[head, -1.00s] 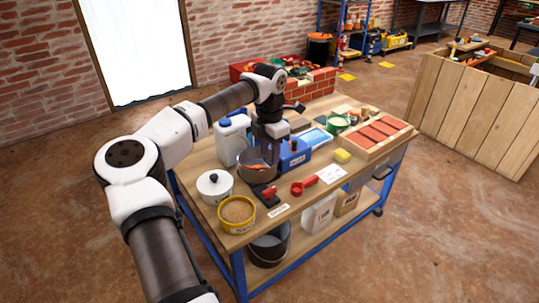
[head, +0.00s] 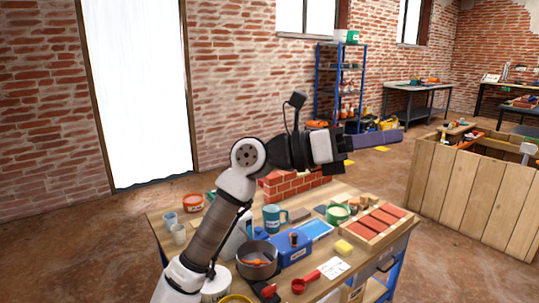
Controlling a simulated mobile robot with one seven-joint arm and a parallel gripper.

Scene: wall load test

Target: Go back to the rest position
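My gripper (head: 396,136) is raised in the air above the right back part of the workbench (head: 333,284), pointing to the right. Its fingers are seen from the side and overlap, so I cannot tell if they are open or shut. No object shows clearly in it. My arm rises from the bottom of the head view, bends at the elbow and runs level to the right. It stands clear of the pot (head: 258,270) on the bench and hides part of a white jug (head: 229,246).
The bench carries a blue box (head: 293,250), a teal mug (head: 273,217), a red scoop (head: 303,285), a yellow sponge (head: 344,246) and a tray of red bricks (head: 374,229). A small brick wall (head: 290,187) is behind. A wooden crate (head: 463,196) stands right, with open floor between.

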